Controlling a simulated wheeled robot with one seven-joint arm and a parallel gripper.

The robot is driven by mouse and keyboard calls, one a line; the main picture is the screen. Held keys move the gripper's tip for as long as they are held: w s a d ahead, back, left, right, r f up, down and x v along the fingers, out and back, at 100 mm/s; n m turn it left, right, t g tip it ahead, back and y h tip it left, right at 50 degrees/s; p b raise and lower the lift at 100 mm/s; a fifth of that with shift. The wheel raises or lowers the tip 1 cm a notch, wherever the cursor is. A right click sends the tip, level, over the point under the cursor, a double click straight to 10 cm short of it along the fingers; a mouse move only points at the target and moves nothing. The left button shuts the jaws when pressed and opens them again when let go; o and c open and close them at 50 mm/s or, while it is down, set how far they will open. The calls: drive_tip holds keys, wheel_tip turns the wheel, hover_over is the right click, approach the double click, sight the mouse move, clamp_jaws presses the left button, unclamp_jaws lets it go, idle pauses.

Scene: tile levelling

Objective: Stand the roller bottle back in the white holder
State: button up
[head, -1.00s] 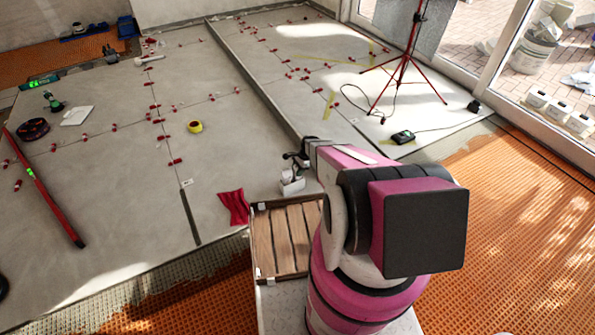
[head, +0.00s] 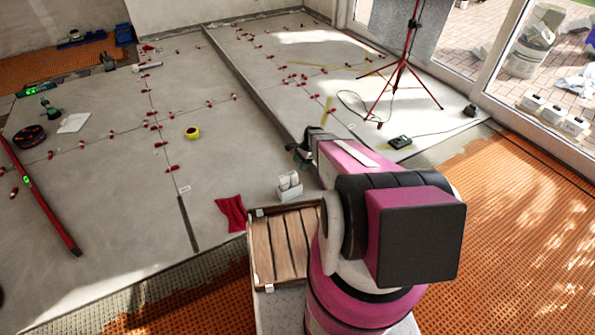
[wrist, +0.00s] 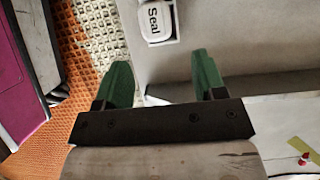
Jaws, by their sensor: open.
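The white holder (head: 290,195) stands on the grey floor just beyond the wooden slatted crate. The white roller bottle (head: 286,181) shows in it, rising above its rim; the head view is too small to tell its exact tilt. In the wrist view the bottle (wrist: 154,20) shows at the top edge, marked "Seal", with a white holder edge (wrist: 162,42) around it; its upper part is cut off. My gripper (wrist: 160,82) is open, its green fingers apart and empty, clear of the bottle. In the head view my gripper (head: 299,154) is behind and right of the holder.
The wooden slatted crate (head: 288,245) is close in front of the holder, with a red cloth (head: 231,214) to its left. A raised slab edge (head: 255,88) runs behind. A red tripod (head: 398,75) stands at the back right. Floor left of the holder is clear.

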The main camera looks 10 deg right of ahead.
drive_tip(key=s+a+r+n+h, duration=0.1)
drive_tip(key=s+r+n+h, duration=0.1)
drive_tip(key=s+r+n, duration=0.5)
drive_tip(key=s+a+r+n+t+h, duration=0.1)
drive_tip(key=s+r+n, duration=0.6)
drive_tip(key=s+r, duration=0.8)
wheel_tip(320, 180, up, 10)
drive_tip(key=shift+s+a+f+h, duration=0.25)
drive_tip(key=shift+a+h, duration=0.25)
drive_tip(key=shift+h, duration=0.2)
